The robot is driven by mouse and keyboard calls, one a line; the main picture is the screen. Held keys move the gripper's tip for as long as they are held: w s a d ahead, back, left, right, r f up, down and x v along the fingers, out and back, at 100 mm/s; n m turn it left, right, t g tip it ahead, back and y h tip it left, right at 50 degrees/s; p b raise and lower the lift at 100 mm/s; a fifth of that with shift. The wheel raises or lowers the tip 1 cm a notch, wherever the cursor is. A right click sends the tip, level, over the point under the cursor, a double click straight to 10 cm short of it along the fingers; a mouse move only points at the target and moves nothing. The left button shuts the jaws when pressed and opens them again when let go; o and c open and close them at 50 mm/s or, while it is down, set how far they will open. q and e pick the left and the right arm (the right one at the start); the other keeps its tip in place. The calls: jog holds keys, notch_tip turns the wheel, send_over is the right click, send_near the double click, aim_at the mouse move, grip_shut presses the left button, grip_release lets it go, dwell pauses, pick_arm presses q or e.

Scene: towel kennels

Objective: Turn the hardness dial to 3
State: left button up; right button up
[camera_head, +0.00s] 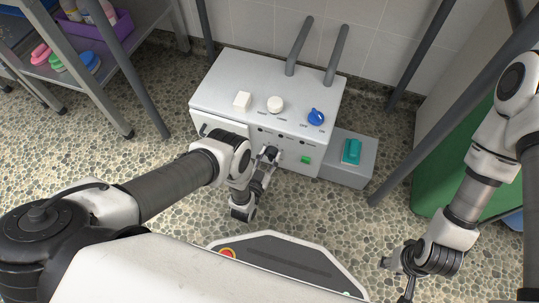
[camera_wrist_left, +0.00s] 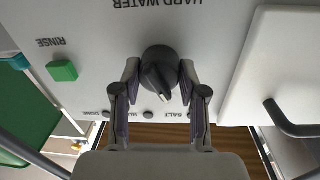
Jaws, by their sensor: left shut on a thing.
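The hardness dial (camera_wrist_left: 160,66) is a dark round knob with a raised pointer bar and a light mark. It sits on the white front panel of the machine (camera_head: 225,82), beside upside-down lettering reading HARD WATER. In the left wrist view the pointer slants down and slightly right. My left gripper (camera_wrist_left: 159,82) is shut on the dial, one finger on each side. In the head view the left gripper (camera_head: 268,156) is at the machine's front and mostly hides the dial. Scale numbers cannot be read. My right gripper (camera_head: 394,275) is low on the right, empty, its fingers apart.
A green button (camera_wrist_left: 63,71) marked RINSE sits beside the dial, also on the front.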

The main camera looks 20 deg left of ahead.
aim_at(274, 133)
pick_arm(q)
jog(key=shift+m, duration=0.3)
jog(key=m, duration=0.4)
jog(key=shift+w+r, duration=0.1)
jog(key=m, duration=0.4)
jog(key=shift+d+m, duration=0.1)
jog(key=shift+m, duration=0.3)
jog(key=o, duration=1.2)
jog(key=shift+c, duration=0.2)
notch_tip(274, 133, up, 10)
